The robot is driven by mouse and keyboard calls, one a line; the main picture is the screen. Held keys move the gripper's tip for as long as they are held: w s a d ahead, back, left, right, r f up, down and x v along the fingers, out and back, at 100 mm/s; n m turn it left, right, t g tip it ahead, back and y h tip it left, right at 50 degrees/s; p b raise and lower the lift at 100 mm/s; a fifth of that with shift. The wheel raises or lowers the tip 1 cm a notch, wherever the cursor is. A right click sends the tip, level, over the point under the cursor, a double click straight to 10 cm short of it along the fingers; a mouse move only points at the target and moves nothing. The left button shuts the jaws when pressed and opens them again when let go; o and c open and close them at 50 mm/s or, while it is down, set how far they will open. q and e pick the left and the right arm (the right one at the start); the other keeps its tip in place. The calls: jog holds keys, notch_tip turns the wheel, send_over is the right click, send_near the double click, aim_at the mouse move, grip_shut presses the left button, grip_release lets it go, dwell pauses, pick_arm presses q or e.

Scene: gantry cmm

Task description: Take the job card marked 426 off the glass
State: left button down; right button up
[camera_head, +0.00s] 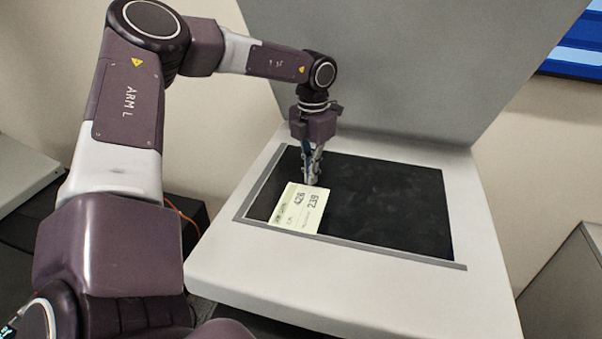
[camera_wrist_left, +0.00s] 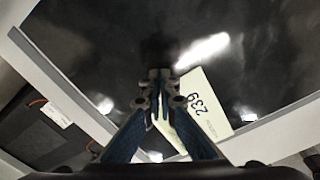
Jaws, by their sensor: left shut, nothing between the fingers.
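The job card (camera_head: 299,209) is pale yellow and lies on the dark glass (camera_head: 395,200), near its left front side. In the head view it reads 426 and, beside that, 239. In the left wrist view the card (camera_wrist_left: 204,98) shows 239, and the fingers hide part of it. My left gripper (camera_head: 312,181) points down at the card's far edge. Its fingertips (camera_wrist_left: 160,74) are together with nothing between them. I cannot tell whether they touch the card or the glass. My right gripper is not in view.
A grey metal strip (camera_head: 350,246) borders the glass in the pale machine bed (camera_head: 410,290). A large grey panel (camera_head: 400,60) rises behind. The glass right of the card is clear. Grey cabinets (camera_head: 572,280) stand at the right, and an orange cable (camera_head: 181,211) shows at the left.

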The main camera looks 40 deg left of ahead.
aim_at(281, 252)
pick_arm(q)
jog(key=shift+s+d+f+b, duration=0.1)
jog(key=shift+s+d+b, duration=0.5)
jog(key=shift+s, duration=0.8)
jog(key=shift+s+d+f+b, duration=0.1)
jog(key=shift+s+d+b, duration=0.15)
jog(key=shift+s+d, duration=0.85)
jog(key=shift+s+d+f+b, duration=0.1)
jog(key=shift+s+d+b, duration=0.4)
jog(key=shift+s, duration=1.15)
jog(key=shift+s+d+r+b, duration=0.1)
jog(key=shift+s+d+b, duration=0.75)
jog(key=shift+s, duration=1)
jog(key=shift+s+d+f+b, duration=0.1)
jog(key=shift+s+d+b, duration=0.3)
jog(key=shift+s+d, duration=1.1)
jog(key=shift+s+d+r+b, duration=0.1)
jog(key=shift+s+d+b, duration=0.6)
jog(key=shift+s, duration=1.45)
jog(key=shift+w+r+p, duration=0.1)
jog(key=shift+r+p, duration=1.7)
jog(key=shift+r, duration=1.4)
